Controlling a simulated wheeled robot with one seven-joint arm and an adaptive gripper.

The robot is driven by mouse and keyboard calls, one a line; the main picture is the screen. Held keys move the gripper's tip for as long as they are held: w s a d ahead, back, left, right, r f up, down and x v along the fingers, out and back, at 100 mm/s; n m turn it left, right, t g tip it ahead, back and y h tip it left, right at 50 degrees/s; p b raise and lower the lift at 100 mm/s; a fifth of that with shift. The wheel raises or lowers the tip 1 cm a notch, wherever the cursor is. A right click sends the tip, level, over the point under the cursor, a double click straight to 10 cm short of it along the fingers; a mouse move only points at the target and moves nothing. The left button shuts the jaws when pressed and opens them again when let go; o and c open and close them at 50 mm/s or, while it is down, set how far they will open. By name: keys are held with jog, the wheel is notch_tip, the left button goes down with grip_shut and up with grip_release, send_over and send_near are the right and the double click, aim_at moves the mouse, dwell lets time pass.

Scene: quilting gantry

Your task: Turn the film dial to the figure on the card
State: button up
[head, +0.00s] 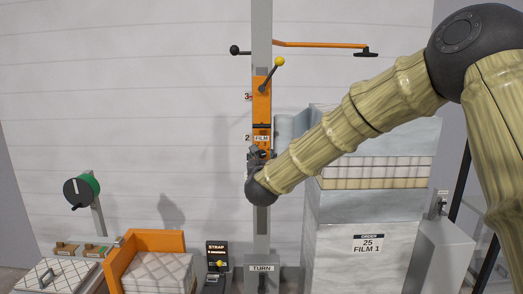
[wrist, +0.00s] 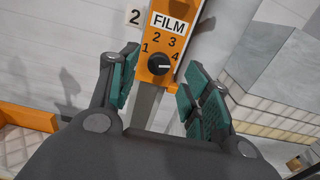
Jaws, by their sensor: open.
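The film dial (wrist: 160,65) is a black knob on an orange plate (head: 262,105) on the grey post, under a FILM label (wrist: 168,22). Figures 1 to 4 arc above it. Its white mark points right, nearest the 4. In the head view my gripper hides the dial. The order card (head: 369,244) on the grey cabinet reads 25 and FILM 1. My gripper (wrist: 158,88) is open, its green-padded fingers on either side of the dial in the picture. The knob shows between them, apart from both pads; the remaining distance is hard to judge.
A yellow-knobbed lever (head: 279,62) and an orange bar (head: 320,44) are above. A TURN box (head: 262,280) and STRAP panel (head: 217,255) stand below. The wall left of the post is mostly clear.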

aim_at(262, 154)
jog(key=shift+w+p, duration=0.85)
jog(key=shift+w, duration=1)
jog(key=c, duration=1)
